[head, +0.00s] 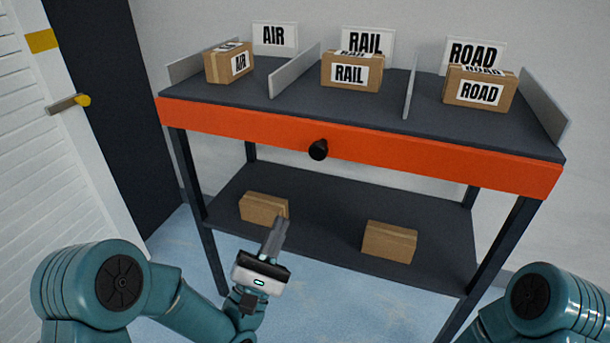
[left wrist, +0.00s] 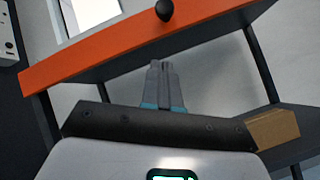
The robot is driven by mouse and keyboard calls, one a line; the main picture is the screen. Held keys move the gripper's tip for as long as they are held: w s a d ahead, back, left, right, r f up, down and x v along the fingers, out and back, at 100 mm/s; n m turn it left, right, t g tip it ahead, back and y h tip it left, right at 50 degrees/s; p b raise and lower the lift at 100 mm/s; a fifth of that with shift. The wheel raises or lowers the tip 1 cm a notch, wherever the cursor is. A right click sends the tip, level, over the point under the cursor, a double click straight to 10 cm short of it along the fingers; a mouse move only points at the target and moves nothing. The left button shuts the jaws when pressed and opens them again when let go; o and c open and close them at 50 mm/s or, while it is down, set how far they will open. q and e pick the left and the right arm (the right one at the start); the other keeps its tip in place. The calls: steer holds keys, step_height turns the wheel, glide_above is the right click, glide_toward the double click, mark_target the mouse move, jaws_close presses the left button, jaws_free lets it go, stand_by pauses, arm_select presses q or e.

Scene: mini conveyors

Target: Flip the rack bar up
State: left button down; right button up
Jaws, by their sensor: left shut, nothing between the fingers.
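An orange bar (head: 370,150) runs along the front edge of the rack's upper shelf (head: 300,103). A black round knob (head: 318,149) sticks out from the bar's middle. In the left wrist view the bar (left wrist: 130,45) crosses the top of the picture, with the knob (left wrist: 165,10) at the upper edge. My left gripper (head: 277,228) is shut and empty, below the knob and in front of the lower shelf. Its closed fingers (left wrist: 162,80) point toward the bar and appear apart from it. My right gripper is out of view.
Boxes marked AIR (head: 222,65), RAIL (head: 348,75) and ROAD (head: 475,92) stand on the upper shelf between dividers. Two plain boxes (head: 263,205) (head: 389,241) lie on the lower shelf (head: 335,225). A white door (head: 60,110) stands at left.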

mark_target(322, 145)
arm_select(q)
steer(key=w+d+r+b, duration=0.2)
steer(key=w+d+r, duration=0.3)
steer(key=r, duration=0.3)
steer(key=shift+w+r, duration=0.25)
steer(key=shift+r, duration=0.15)
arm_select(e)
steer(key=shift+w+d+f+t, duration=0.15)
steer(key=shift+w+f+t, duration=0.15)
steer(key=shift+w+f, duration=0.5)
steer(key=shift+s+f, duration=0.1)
